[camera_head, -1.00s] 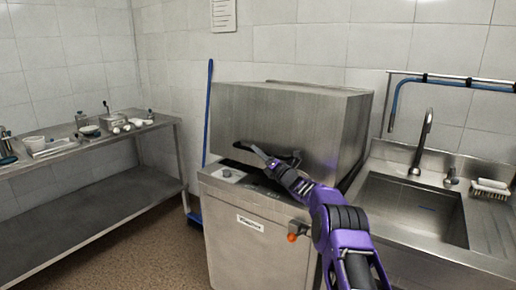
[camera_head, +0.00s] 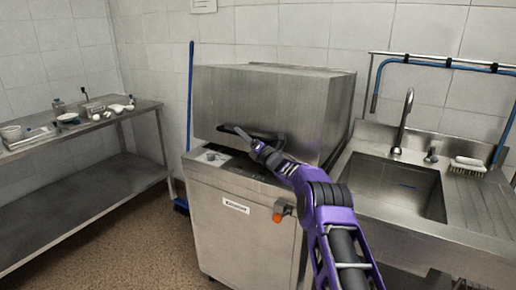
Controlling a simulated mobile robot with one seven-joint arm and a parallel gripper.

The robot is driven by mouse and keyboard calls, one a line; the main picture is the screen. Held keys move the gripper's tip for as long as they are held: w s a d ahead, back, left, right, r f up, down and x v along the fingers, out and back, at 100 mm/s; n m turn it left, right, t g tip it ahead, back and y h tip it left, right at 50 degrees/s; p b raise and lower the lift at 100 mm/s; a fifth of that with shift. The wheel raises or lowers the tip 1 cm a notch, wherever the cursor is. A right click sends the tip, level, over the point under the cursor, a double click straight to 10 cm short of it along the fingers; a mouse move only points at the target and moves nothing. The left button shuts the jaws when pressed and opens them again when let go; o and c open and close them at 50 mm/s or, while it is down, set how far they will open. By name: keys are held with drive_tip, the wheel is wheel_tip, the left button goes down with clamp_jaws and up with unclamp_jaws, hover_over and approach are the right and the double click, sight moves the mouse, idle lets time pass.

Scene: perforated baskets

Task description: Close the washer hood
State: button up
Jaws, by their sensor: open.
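The washer hood (camera_head: 270,97) is a large brushed-metal box over the washer body (camera_head: 235,215). The hood sits low, with a dark gap showing along its front lower edge. A dark handle (camera_head: 283,137) runs along the lower front of the hood. My gripper (camera_head: 243,135) is at the hood's front, at the left part of the handle, with one dark finger showing. It is open. Whether it touches the handle or hood cannot be told. My purple forearm hides the right front of the washer.
A sink (camera_head: 395,183) with a faucet (camera_head: 403,122) and a brush (camera_head: 468,165) stands directly right of the washer. A metal shelf table (camera_head: 80,185) with several small items stands at the left. A blue pole (camera_head: 190,95) leans behind the washer.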

drive_tip(key=v, duration=1.7)
